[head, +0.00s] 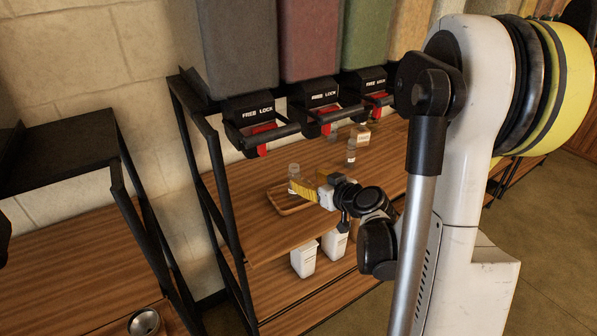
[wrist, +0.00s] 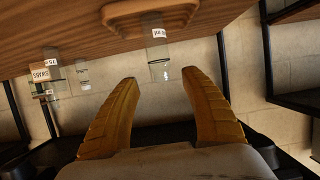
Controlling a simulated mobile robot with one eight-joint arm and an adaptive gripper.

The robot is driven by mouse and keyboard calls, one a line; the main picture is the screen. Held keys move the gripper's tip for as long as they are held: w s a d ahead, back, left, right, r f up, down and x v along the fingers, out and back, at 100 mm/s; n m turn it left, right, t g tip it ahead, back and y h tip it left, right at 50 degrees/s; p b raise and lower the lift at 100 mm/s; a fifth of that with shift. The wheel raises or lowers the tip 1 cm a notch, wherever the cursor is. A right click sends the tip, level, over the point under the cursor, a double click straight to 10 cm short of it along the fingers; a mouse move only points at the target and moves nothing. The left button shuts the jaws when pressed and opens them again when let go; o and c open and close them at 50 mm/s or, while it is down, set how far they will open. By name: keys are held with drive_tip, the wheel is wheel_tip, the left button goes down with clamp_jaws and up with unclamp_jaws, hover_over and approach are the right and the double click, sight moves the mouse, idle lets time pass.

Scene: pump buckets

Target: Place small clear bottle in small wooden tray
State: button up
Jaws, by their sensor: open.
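The small clear bottle (head: 294,173) stands upright in the small wooden tray (head: 291,211) on the upper wooden shelf. The wrist view looks inverted: there the bottle (wrist: 158,52), with a white label, extends down from the tray (wrist: 130,13). My gripper (head: 296,187) is beside the bottle, its yellow fingers reaching over the tray. In the wrist view my gripper (wrist: 159,76) is open, with the bottle between or just beyond the fingertips. Neither finger visibly touches the bottle. The head view hides part of the bottle's base behind the fingers.
Another clear bottle (head: 351,152) and a labelled jar (head: 361,134) stand farther right on the shelf. Black dispensers (head: 256,122) with bars overhang the shelf. White containers (head: 304,259) sit on the lower shelf. A black post (head: 215,170) stands left of the tray.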

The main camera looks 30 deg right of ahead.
drive_tip(key=s+a+r+g+y, duration=0.1)
drive_tip(key=s+a+r+g, duration=0.1)
drive_tip(key=s+a, duration=0.3)
drive_tip(key=s+a+r+g+y, duration=0.1)
drive_tip(key=s+a+r+g, duration=0.1)
drive_tip(key=a, duration=0.6)
drive_tip(key=s+a+r+g+h, duration=0.1)
drive_tip(key=s+a, duration=0.1)
drive_tip(key=s, duration=0.4)
drive_tip(key=s+a+r+g+h, duration=0.1)
drive_tip(key=s+a+g, duration=0.1)
drive_tip(key=s, duration=0.5)
drive_tip(key=shift+a+r+p, duration=0.15)
drive_tip(key=shift+a+p, duration=0.15)
drive_tip(key=shift+a, duration=0.35)
drive_tip(key=shift+s+d, duration=0.1)
